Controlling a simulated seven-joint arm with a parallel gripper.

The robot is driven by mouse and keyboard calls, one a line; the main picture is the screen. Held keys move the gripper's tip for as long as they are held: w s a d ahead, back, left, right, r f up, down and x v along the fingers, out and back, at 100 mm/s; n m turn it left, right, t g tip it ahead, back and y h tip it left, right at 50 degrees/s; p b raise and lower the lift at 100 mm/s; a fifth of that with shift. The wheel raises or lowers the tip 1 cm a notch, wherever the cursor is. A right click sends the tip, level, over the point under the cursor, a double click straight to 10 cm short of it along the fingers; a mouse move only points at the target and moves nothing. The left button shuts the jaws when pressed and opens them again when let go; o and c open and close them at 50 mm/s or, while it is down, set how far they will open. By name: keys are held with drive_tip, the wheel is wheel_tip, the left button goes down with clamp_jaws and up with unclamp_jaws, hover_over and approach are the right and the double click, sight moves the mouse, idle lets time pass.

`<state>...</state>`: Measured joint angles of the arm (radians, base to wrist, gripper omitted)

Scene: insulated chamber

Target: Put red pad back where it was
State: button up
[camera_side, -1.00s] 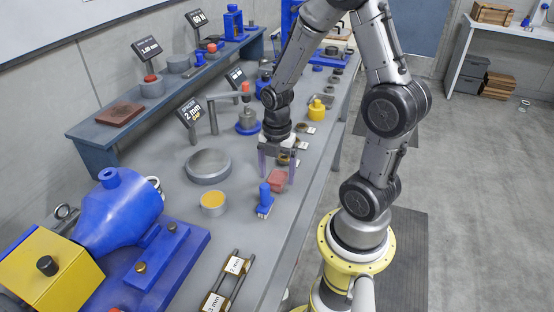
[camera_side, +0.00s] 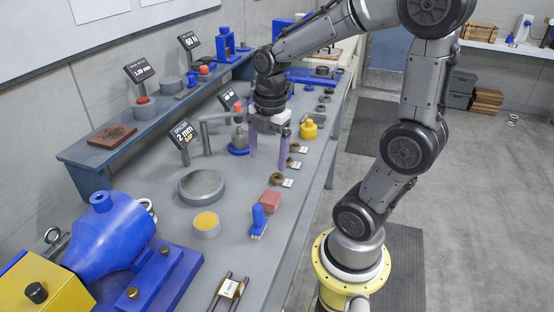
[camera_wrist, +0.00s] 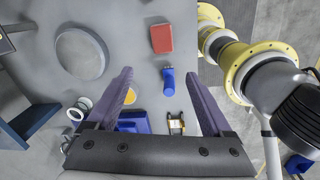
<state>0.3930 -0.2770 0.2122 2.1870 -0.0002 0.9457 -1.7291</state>
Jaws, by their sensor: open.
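The red pad (camera_side: 271,201) is a small reddish block lying flat on the grey bench near its front edge. It also shows at the top of the wrist view (camera_wrist: 161,38). My gripper (camera_side: 269,160) is open and empty, fingers pointing down, above the bench and farther along it than the pad. In the wrist view its two purple fingers (camera_wrist: 160,74) are spread wide with nothing between them. The pad is clear of both fingers and fully visible.
A blue-handled brush (camera_side: 258,221) lies beside the pad. A grey round dish (camera_side: 201,186) and an orange-topped cylinder (camera_side: 206,224) stand to the left. Labelled rings (camera_side: 277,179) lie behind the pad. A blue shelf (camera_side: 75,158) carries a brown-red plate (camera_side: 111,136).

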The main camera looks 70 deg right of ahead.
drive_tip(key=s+a+r+m+t, duration=0.4)
drive_tip(key=a+m, duration=0.5)
drive_tip(key=m, duration=0.6)
drive_tip(key=shift+s+a+r+t, duration=0.2)
drive_tip(key=shift+s+r+t, duration=0.2)
drive_tip(key=shift+s+r, duration=0.55)
